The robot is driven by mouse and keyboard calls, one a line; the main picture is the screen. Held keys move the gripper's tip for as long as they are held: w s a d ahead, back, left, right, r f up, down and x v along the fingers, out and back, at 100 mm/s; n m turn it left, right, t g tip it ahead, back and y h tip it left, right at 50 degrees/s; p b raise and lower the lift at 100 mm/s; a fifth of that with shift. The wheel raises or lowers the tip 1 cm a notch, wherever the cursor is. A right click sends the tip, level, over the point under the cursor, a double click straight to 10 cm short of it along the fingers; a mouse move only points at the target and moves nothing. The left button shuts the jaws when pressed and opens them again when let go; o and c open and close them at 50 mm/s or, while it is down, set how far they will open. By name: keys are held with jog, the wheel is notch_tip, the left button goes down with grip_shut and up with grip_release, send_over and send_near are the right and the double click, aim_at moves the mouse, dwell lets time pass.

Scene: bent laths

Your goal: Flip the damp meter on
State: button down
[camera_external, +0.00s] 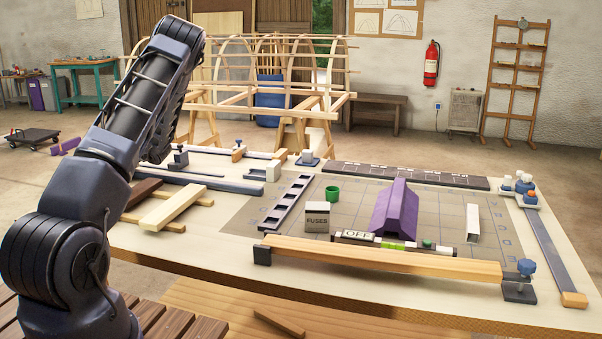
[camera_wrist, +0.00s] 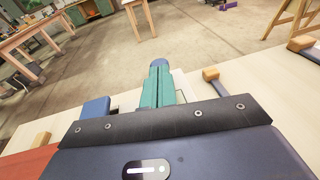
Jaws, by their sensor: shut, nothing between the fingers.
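A low strip with a white "OFF" plate (camera_external: 357,236), lime-green segments and a small green knob (camera_external: 427,243) lies near the front of the bench, before a purple ridged block (camera_external: 396,211). It looks like the damp meter, though no name shows on it; the plate reads OFF. My gripper's teal fingers (camera_wrist: 158,85) are together and empty in the wrist view, above the pale bench. The gripper is hidden in the external view, where my arm rises at the left. The strip does not show in the wrist view.
A FUSES box (camera_external: 317,219) and a green cup (camera_external: 332,193) stand left of the purple block. A long wooden lath (camera_external: 380,256) runs along the front edge. A white upright block (camera_external: 473,223) stands right. Laths (camera_external: 176,206) lie at the left.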

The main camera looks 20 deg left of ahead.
jog(key=shift+a+r, duration=0.15)
jog(key=shift+a, duration=0.1)
jog(key=v, duration=1.4)
jog(key=shift+d, duration=0.25)
jog(key=s+d+r+n+g+h, duration=0.1)
jog(key=s+d+r+n+h, duration=0.3)
jog(key=s+d+r+n, duration=0.4)
jog(key=s+d+r+n+g+h, duration=0.2)
jog(key=s+d+r+n+h, duration=0.3)
jog(key=s+r, duration=0.6)
jog(key=s+d+r+n+t+h, duration=0.2)
jog(key=s+d+r+n+h, duration=0.1)
jog(key=s+d, duration=0.9)
jog(key=s+d+r+n+t+h, duration=0.3)
jog(key=s+d+r+h, duration=0.1)
jog(key=s+d, duration=0.9)
jog(key=shift+s+n, duration=0.4)
jog(key=shift+s, duration=0.25)
